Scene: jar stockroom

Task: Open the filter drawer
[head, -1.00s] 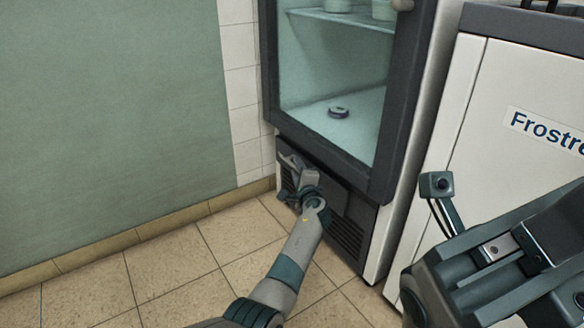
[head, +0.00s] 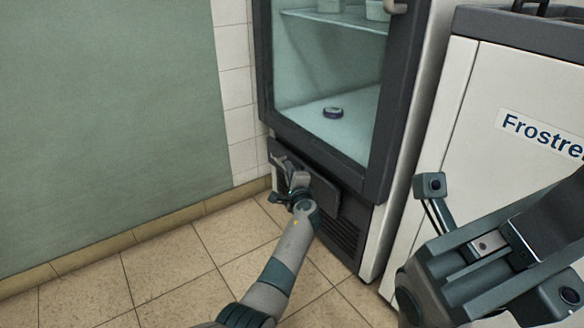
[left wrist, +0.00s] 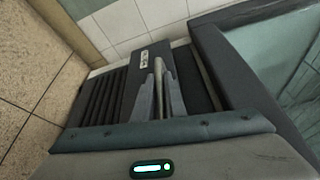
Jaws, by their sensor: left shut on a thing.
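The filter drawer (head: 325,198) is a dark front low in the base of the glass-door fridge. It stands out a little from the base, and a gap shows behind it in the left wrist view. My left gripper (head: 294,183) is at the drawer's front. In the left wrist view its two fingers (left wrist: 159,97) are shut around the upright handle bar (left wrist: 158,72), beside a small pale label (left wrist: 144,60) on the front. My right gripper (head: 490,245) is close to the camera at the lower right; its fingertips cannot be made out.
The fridge's glass door (head: 325,95) is above the drawer, with a small dark round lid (head: 333,112) inside. A white Frostre-labelled cabinet (head: 480,100) stands at the right. A green wall panel (head: 110,130) is at the left. The tiled floor (head: 150,275) before the drawer is clear.

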